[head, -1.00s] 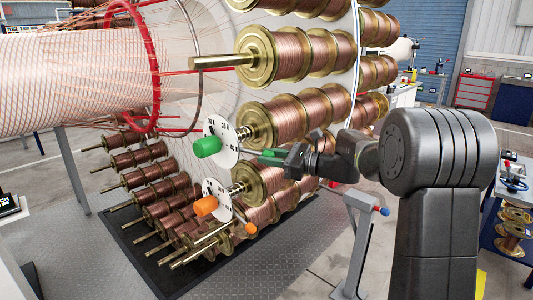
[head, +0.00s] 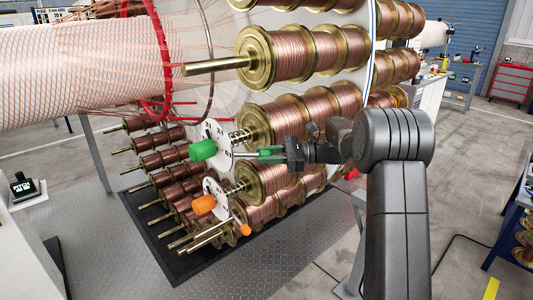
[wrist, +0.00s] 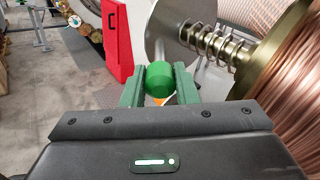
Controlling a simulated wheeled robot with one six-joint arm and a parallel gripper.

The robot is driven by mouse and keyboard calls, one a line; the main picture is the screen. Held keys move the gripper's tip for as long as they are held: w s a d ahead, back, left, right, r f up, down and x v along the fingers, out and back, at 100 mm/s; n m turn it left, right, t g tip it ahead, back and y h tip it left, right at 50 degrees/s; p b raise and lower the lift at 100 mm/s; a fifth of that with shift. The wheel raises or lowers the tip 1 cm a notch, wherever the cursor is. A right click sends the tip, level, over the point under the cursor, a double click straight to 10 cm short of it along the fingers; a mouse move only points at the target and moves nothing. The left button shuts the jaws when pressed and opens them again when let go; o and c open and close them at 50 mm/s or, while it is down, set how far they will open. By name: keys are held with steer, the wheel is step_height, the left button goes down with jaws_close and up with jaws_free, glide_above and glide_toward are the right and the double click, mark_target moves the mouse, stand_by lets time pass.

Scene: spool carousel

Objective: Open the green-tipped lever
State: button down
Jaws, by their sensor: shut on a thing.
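The green-tipped lever's round green tip (wrist: 159,79) sits between the two green fingers of my gripper (wrist: 160,88) in the wrist view. Its grey stem runs up from the tip toward a round metal disc (wrist: 178,30). A larger green knob (head: 203,150) sticks out of the dial's front, apart from my fingers.
Just below is a similar dial with an orange knob (head: 204,204) and an orange-tipped lever (head: 246,230). Copper wire spools (head: 275,121) crowd behind and beside my gripper. A red panel (wrist: 116,42) stands left in the wrist view.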

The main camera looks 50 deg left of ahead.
steer(key=shift+r, duration=0.1)
steer(key=c, duration=1.1)
jaws_free()
steer(key=b+v, duration=0.2)
steer(key=v, duration=1.1)
steer(key=shift+w+d, duration=0.2)
steer(key=shift+w, duration=0.2)
steer(key=p+x, duration=0.2)
steer(key=x, duration=1.1)
steer(key=shift+s+a, duration=0.15)
steer(key=shift+s, duration=0.35)
